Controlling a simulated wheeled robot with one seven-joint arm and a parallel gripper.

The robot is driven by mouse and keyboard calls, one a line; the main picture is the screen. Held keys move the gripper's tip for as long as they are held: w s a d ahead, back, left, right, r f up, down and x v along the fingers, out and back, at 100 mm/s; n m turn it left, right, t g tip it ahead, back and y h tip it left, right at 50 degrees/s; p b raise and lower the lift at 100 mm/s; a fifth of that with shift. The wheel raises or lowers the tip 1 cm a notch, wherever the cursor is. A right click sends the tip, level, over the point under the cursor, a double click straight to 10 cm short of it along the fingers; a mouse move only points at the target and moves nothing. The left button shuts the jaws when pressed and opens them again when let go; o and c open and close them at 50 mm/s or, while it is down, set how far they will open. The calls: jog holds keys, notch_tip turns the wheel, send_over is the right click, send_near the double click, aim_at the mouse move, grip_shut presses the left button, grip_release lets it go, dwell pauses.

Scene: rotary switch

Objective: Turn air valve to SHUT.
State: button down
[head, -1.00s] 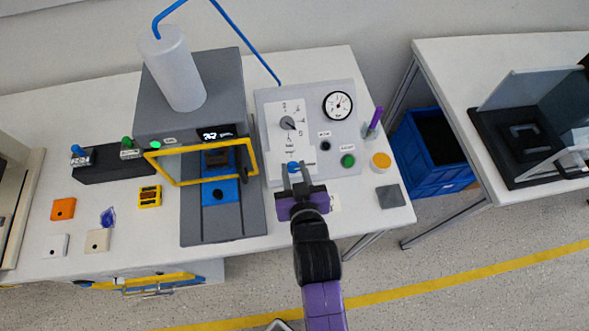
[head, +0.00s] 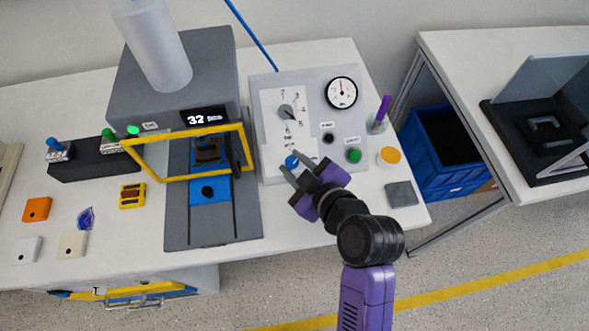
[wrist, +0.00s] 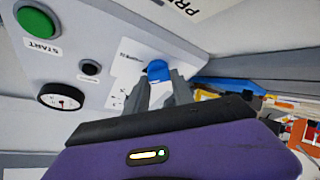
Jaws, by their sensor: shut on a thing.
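The air valve is a small blue knob (head: 291,160) low on the front of the light grey control panel (head: 262,120). My gripper (head: 292,164) reaches it from the lower right, with one finger on each side, and is shut on it. In the wrist view the blue knob (wrist: 158,69) shows between the tips of my two grey fingers (wrist: 160,88). The fingers hide part of the knob and of the print around it, so I cannot read which mark it points to.
Above the valve is a numbered grey dial (head: 286,112). A pressure gauge (head: 341,92), a black button (head: 327,138) and a green START button (head: 354,155) sit to its right. A yellow-framed press guard (head: 190,177) stands close on the left. A purple pen (head: 381,113) stands at right.

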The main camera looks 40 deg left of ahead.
jog(key=n+g+b, duration=0.1)
jog(key=n, duration=0.2)
jog(key=n+g+h+b, duration=0.1)
jog(key=n, duration=0.2)
jog(key=shift+w+g, duration=0.2)
jog(key=shift+g, duration=0.2)
jog(key=shift+n+g+h+b, duration=0.65)
jog(key=shift+n+b, duration=0.2)
jog(key=shift+n, duration=1.05)
jog(key=shift+s, duration=0.1)
jog(key=c, duration=1.1)
grip_release()
jog(key=v, duration=0.7)
jog(key=shift+d+r, duration=0.2)
jog(key=shift+r, duration=0.15)
